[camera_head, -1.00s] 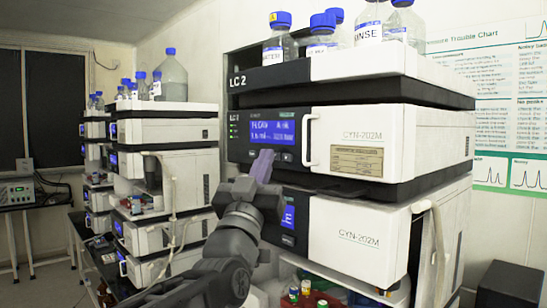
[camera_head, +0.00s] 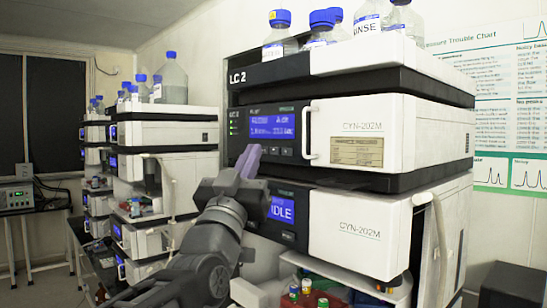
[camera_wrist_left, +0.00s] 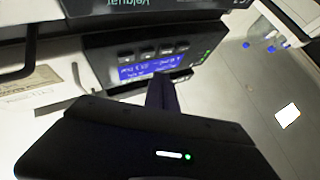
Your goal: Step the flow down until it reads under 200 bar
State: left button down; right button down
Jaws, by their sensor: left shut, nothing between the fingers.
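The LC 2 pump module (camera_head: 365,120) carries a lit blue display (camera_head: 272,126) with small white text that I cannot read surely. A row of small buttons (camera_head: 272,151) sits below the display. My left gripper (camera_head: 248,160) is shut and empty, its purple-grey fingers pointing up just left of those buttons. In the left wrist view the fingers (camera_wrist_left: 160,93) overlap the edge of the display (camera_wrist_left: 150,66), with several buttons (camera_wrist_left: 150,53) beyond it. I cannot tell whether the fingertips touch the panel. My right gripper is not in view.
A white vertical handle (camera_head: 308,133) sticks out right of the display. Below, another module (camera_head: 350,230) has a screen (camera_head: 281,209) reading IDLE. Solvent bottles (camera_head: 280,37) stand on top. Another instrument stack (camera_head: 170,135) stands at the left, with a gap between the stacks.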

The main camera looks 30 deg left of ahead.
pick_arm(q)
jog(key=s+b, duration=0.1)
jog(key=s+a+b, duration=0.1)
jog(key=s, duration=0.1)
jog(key=shift+s, duration=0.2)
dwell(0.8)
